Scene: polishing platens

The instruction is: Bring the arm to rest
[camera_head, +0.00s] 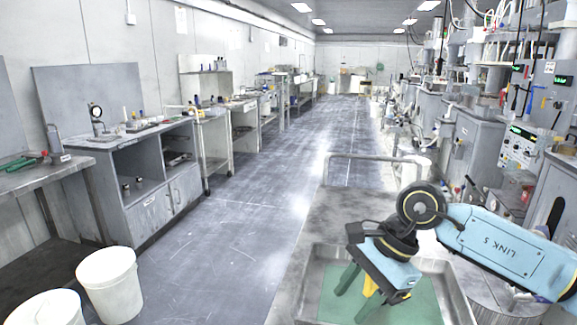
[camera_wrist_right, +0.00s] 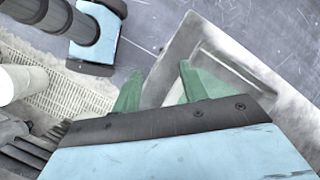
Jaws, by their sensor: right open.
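My right gripper (camera_head: 362,300) hangs fingers-down over a metal tray (camera_head: 309,285) with a green lining (camera_head: 425,305) in the head view. Its jaws are open with nothing between them. In the right wrist view its two green fingers (camera_wrist_right: 160,80) stand apart, with a grey tray rim (camera_wrist_right: 165,75) beyond them. My right arm, light blue, comes in from the right. What looks like my left gripper (camera_wrist_right: 95,38) shows at the upper left of the right wrist view, with a bit of green at its top; its jaws cannot be made out.
The tray sits on a grey worktop (camera_head: 345,215) with a metal rail (camera_head: 375,157). Grey machines (camera_head: 480,140) line the right. Benches (camera_head: 150,160) line the left wall. White buckets (camera_head: 110,285) stand at lower left. The aisle floor (camera_head: 235,225) is clear.

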